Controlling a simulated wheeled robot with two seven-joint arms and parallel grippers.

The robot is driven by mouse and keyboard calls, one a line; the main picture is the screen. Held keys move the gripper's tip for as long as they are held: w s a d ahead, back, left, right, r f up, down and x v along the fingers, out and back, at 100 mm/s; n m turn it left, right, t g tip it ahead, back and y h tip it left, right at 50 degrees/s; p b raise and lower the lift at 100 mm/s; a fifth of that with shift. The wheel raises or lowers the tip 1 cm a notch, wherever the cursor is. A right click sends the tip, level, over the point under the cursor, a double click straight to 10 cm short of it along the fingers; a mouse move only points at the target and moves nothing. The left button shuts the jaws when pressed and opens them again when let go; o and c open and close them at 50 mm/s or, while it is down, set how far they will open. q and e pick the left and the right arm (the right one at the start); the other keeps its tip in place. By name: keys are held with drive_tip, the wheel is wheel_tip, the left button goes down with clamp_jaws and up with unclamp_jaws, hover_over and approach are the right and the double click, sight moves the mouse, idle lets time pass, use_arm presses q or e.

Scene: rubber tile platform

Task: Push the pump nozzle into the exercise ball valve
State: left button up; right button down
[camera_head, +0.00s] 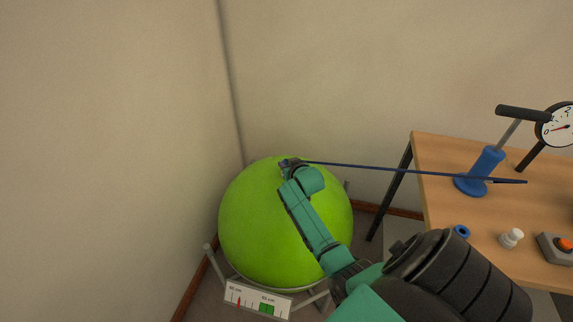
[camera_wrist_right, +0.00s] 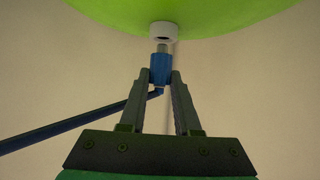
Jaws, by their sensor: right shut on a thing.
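The green exercise ball (camera_head: 250,225) sits on a stand in the corner and fills the top of the right wrist view (camera_wrist_right: 110,12). Its white valve (camera_wrist_right: 162,31) shows there on the ball's surface. My right gripper (camera_wrist_right: 161,80) is shut on the blue pump nozzle (camera_wrist_right: 160,66). The nozzle's pale tip points at the valve and meets its lower edge in the picture; I cannot tell how far it is inside. In the head view my right gripper (camera_head: 290,163) is at the ball's top, small and partly hidden. My left gripper is not in view.
A blue hose (camera_head: 400,170) runs from the nozzle to the blue pump (camera_head: 482,172) on the wooden table (camera_head: 440,160). A gauge (camera_head: 556,126), white plug (camera_head: 511,238), blue ring (camera_head: 462,231) and orange-button box (camera_head: 560,246) are there. A size scale (camera_head: 257,299) stands before the ball.

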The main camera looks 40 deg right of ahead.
drive_tip(key=shift+f, duration=0.25)
idle(0.5)
drive_tip(key=shift+p, duration=0.35)
drive_tip(key=shift+f, duration=0.25)
idle(0.6)
idle(0.5)
drive_tip(key=shift+f, duration=0.25)
idle(0.8)
drive_tip(key=shift+f, duration=0.25)
